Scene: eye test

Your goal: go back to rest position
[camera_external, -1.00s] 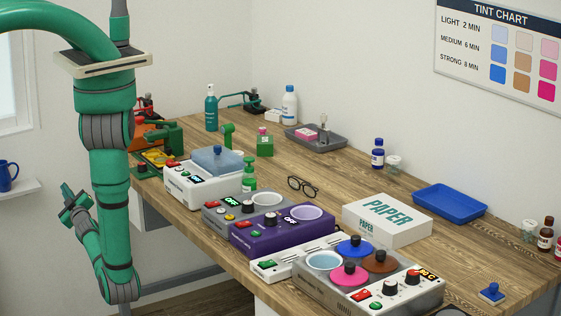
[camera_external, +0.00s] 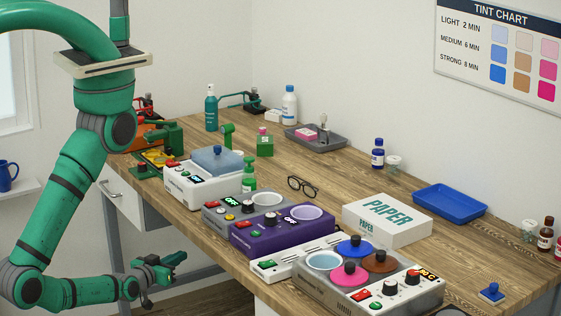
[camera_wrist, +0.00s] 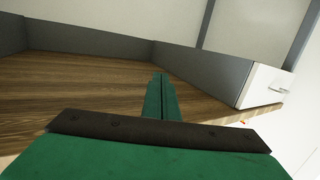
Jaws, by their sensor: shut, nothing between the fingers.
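My green arm hangs at the left of the external view, bent at the elbow, with its forearm low and pointing right. My gripper (camera_external: 176,268) is at the end of it, below the level of the tabletop and to the left of the table's front edge. In the wrist view my gripper (camera_wrist: 160,80) shows as two green fingers close together, shut, with nothing between them.
The wooden table (camera_external: 335,218) carries a purple device (camera_external: 265,240), a paper box (camera_external: 387,220), a blue tray (camera_external: 450,203) and several other devices. A white drawer (camera_external: 120,198) hangs under the table's left end. It also shows in the wrist view (camera_wrist: 265,85). A blue mug (camera_external: 8,176) stands on a shelf at the far left.

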